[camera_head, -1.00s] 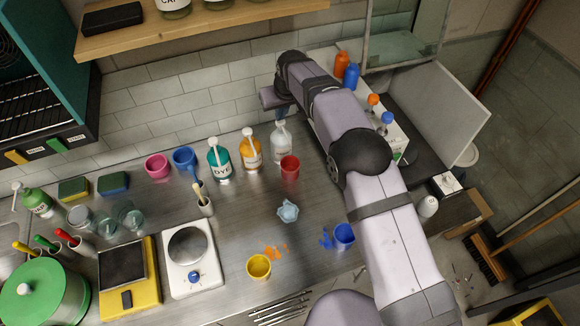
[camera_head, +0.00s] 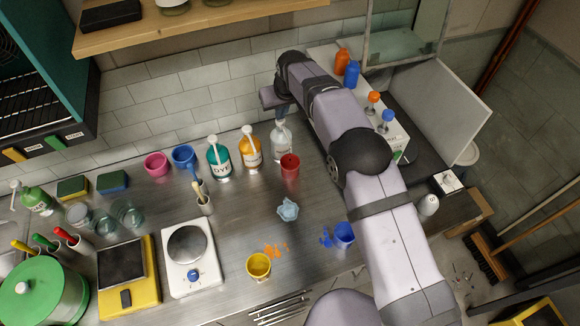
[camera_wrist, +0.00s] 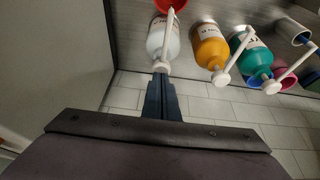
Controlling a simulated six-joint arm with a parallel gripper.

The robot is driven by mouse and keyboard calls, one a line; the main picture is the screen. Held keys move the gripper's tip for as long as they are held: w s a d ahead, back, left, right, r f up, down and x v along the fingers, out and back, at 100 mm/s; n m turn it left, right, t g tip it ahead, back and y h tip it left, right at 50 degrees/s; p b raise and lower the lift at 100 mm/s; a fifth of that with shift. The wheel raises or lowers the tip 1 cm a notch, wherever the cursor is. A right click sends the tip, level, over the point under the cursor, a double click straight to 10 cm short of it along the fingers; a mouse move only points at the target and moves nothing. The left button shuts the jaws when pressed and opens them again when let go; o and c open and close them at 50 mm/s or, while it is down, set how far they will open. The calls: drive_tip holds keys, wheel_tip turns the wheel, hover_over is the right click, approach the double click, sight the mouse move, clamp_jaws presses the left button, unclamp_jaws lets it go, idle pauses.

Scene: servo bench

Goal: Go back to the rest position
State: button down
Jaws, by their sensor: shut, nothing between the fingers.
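My gripper (camera_head: 282,112) is at the back of the bench near the tiled wall, seen small in the head view. In the wrist view its dark blue fingers (camera_wrist: 161,92) are together with nothing between them. Their tips point toward the clear pump bottle (camera_wrist: 163,40); whether they touch it cannot be told. My arm stretches from the lower right of the head view to the back wall, bent at a dark joint. The clear bottle (camera_head: 281,142) stands upright just in front of the gripper in the head view.
An orange bottle (camera_head: 251,148), a teal bottle (camera_head: 218,160) and a red cup (camera_head: 290,167) stand near the gripper. Blue (camera_head: 343,235) and yellow (camera_head: 258,267) cups stand forward, beside spills. A wooden shelf (camera_head: 200,28) overhangs the back left. The middle of the bench is mostly clear.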

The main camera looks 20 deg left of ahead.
drive_tip(key=shift+s+d+f+b, duration=0.1)
drive_tip(key=shift+f+b, duration=0.2)
drive_tip(key=shift+f, duration=0.5)
drive_tip(key=shift+r+p, duration=0.85)
drive_tip(key=shift+r, duration=0.5)
wheel_tip(320, 180, up, 2)
drive_tip(key=shift+p, duration=0.6)
drive_tip(key=shift+r, duration=1.95)
